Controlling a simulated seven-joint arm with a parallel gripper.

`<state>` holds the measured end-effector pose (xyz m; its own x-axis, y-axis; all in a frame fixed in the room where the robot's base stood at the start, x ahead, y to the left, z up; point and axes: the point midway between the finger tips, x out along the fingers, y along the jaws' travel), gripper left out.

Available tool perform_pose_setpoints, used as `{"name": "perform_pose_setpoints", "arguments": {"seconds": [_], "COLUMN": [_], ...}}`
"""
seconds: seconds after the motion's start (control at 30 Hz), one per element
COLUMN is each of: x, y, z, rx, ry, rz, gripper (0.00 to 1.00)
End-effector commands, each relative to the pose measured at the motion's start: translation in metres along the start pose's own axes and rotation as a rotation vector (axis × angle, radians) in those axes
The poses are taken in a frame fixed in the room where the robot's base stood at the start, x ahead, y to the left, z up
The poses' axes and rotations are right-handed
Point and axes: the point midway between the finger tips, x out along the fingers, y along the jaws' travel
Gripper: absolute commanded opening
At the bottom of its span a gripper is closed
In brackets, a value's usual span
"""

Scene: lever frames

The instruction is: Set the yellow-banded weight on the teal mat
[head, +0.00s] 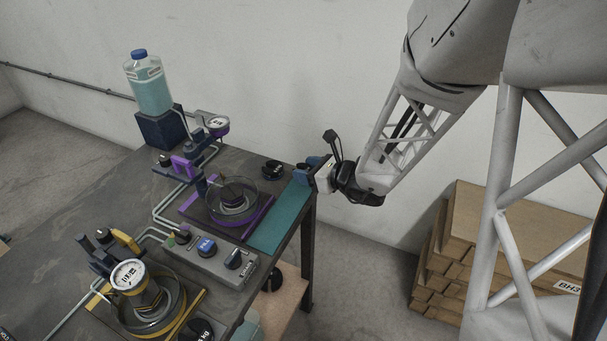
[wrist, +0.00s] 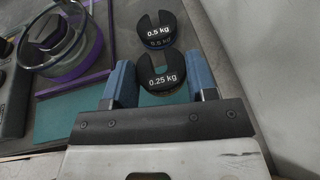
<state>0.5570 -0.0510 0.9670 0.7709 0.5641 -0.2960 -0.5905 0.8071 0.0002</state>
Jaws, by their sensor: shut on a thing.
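My gripper (head: 311,170) is at the far end of the teal mat (head: 277,224), at the table's right edge. In the wrist view my gripper (wrist: 163,80) has its blue fingers shut on a black slotted weight marked 0.25 kg (wrist: 163,77). The teal mat (wrist: 75,117) shows to the left of the fingers, and some teal shows below the weight. I cannot tell whether the weight touches the mat. Its side band is mostly hidden, so I cannot make out a yellow band. In the head view my gripper hides this weight.
A black 0.5 kg weight (wrist: 158,30) stands just beyond the held one; a dark weight also shows in the head view (head: 272,170). Left of the mat are a purple-framed glass dish (head: 232,202) and a grey control box (head: 212,259). A yellow-framed gauge assembly (head: 143,298) is nearer.

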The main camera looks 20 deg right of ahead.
Motion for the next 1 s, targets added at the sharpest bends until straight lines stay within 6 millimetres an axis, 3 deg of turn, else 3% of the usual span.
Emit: {"name": "perform_pose_setpoints", "arguments": {"seconds": [0.33,0.7,1.0], "x": [0.001,0.009,0.010], "y": [0.000,0.000,0.000], "z": [-0.002,-0.031,-0.033], "rx": [0.000,0.001,0.000], "ry": [0.000,0.001,-0.001], "rz": [0.000,0.000,0.000], "gripper": [0.21,0.21,0.21]}}
